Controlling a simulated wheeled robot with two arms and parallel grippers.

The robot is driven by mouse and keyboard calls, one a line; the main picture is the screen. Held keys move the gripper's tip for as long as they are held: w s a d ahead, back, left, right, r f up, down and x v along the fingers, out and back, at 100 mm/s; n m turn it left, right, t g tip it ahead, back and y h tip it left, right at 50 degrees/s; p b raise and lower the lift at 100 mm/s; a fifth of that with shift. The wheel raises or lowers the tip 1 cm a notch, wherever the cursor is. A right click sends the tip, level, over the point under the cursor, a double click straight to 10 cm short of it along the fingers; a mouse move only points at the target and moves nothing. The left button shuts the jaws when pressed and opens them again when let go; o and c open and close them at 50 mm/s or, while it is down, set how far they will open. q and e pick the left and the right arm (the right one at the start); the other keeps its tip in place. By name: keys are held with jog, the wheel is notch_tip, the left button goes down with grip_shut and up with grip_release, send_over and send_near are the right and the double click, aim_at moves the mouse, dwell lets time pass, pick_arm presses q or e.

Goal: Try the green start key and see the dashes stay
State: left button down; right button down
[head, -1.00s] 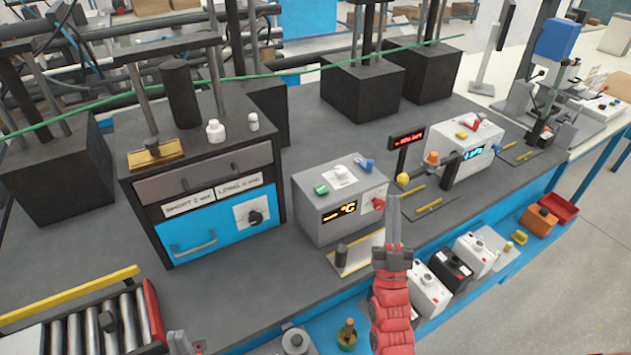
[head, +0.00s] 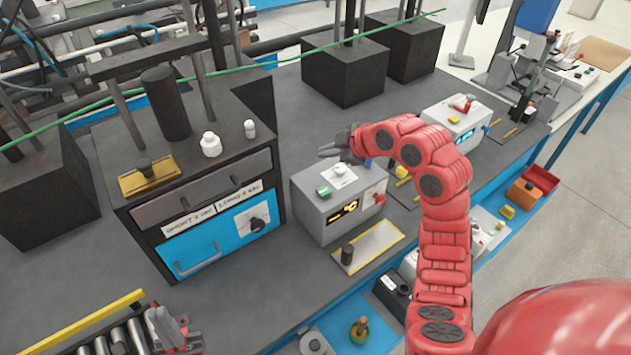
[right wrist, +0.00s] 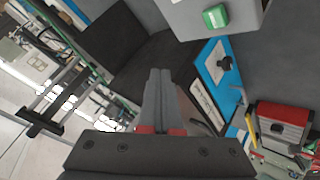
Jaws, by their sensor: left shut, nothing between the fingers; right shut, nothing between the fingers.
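The grey box (head: 318,215) stands on the dark bench with the green start key (head: 323,192) on its top left corner. The key also shows at the top of the right wrist view (right wrist: 215,17). The box's front display (head: 343,212) glows orange; a dash and another symbol show, too small to read surely. My right gripper (head: 322,152) is shut and empty, held above and behind the box, apart from the key. Its shut fingers (right wrist: 160,75) show in the right wrist view. My left gripper (head: 160,318) is shut and empty at the bottom left, by the rollers.
The box also carries a white knob (head: 340,170) and a red knob (head: 380,198). A blue-fronted drawer cabinet (head: 215,245) stands to its left. A yellow-edged tray (head: 370,247) lies in front. My right arm hides part of the bench to the right.

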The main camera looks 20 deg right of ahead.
aim_at(328, 192)
jog(key=shift+s+d+n+g, duration=0.1)
jog(key=shift+s+n+g, duration=0.3)
jog(key=shift+s, duration=0.25)
jog(key=shift+f, duration=0.2)
notch_tip(328, 192, down, 9)
jog(key=b, duration=0.3)
jog(key=shift+w+r+b, duration=0.1)
jog(key=shift+r+b, duration=0.1)
jog(key=shift+b, duration=0.1)
dwell(1.6)
jog(key=shift+f+b, duration=0.4)
jog(key=shift+b, duration=0.3)
